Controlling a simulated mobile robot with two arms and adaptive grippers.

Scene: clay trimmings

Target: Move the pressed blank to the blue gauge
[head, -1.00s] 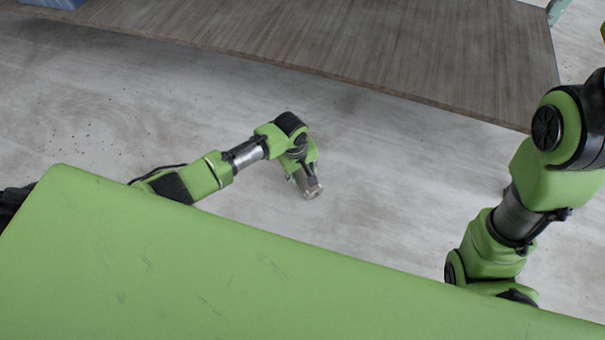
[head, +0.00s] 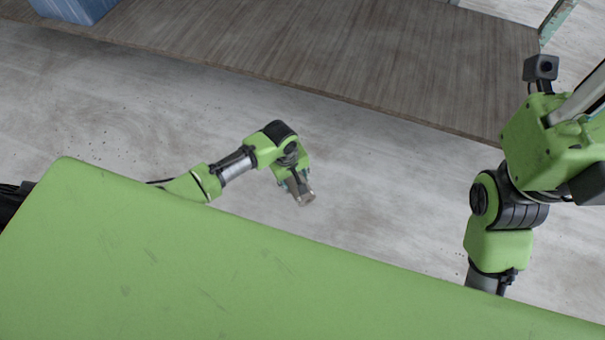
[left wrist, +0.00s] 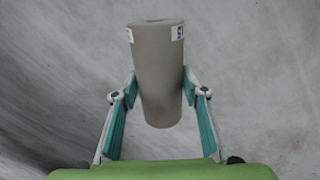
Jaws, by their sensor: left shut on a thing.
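A grey cylinder (left wrist: 160,80), which I take for the pressed blank, stands between the teal-padded fingers of my left gripper (left wrist: 160,110) in the left wrist view. Small white labels with dark marks show near its upper end. In the head view my left gripper (head: 295,185) is shut on the cylinder (head: 306,199), over the pale floor. A blue box-like thing (head: 75,8) is cut off at the top left; I cannot tell if it is the blue gauge. My right gripper (head: 585,95) shows only partly at the right edge, its fingertips out of frame.
A brown wood-grain tabletop (head: 330,60) runs across the top, beyond my left gripper and apart from it. The blue thing rests at its left end. The pale floor (head: 390,180) between my body and the tabletop is clear.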

